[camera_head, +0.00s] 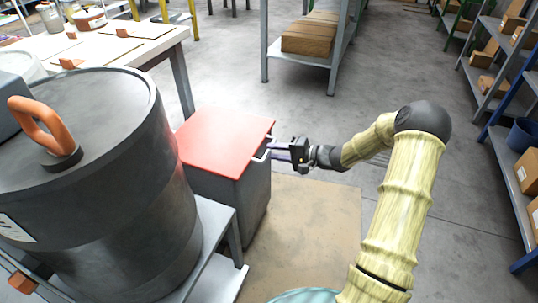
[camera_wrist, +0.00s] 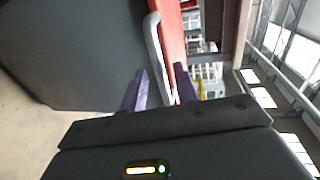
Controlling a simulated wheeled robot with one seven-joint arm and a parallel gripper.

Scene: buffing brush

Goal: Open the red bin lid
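The grey bin (camera_head: 240,200) stands on the floor with its flat red lid (camera_head: 222,140) lying shut on top. A pale handle (camera_head: 268,148) sticks out at the lid's right edge. My gripper (camera_head: 276,151) reaches in from the right, at the handle. In the wrist view, the two purple fingers of my gripper (camera_wrist: 160,90) are apart, with the pale handle (camera_wrist: 154,42) running between them. The red lid (camera_wrist: 172,40) lies beyond the handle, and the dark bin side (camera_wrist: 80,50) fills the left. I see no clear contact between fingers and handle.
A large dark drum (camera_head: 90,190) with an orange handle (camera_head: 42,128) stands on a grey stand, left of the bin. A work table (camera_head: 120,40) is behind. A shelf with a wooden crate (camera_head: 312,38) stands farther back.

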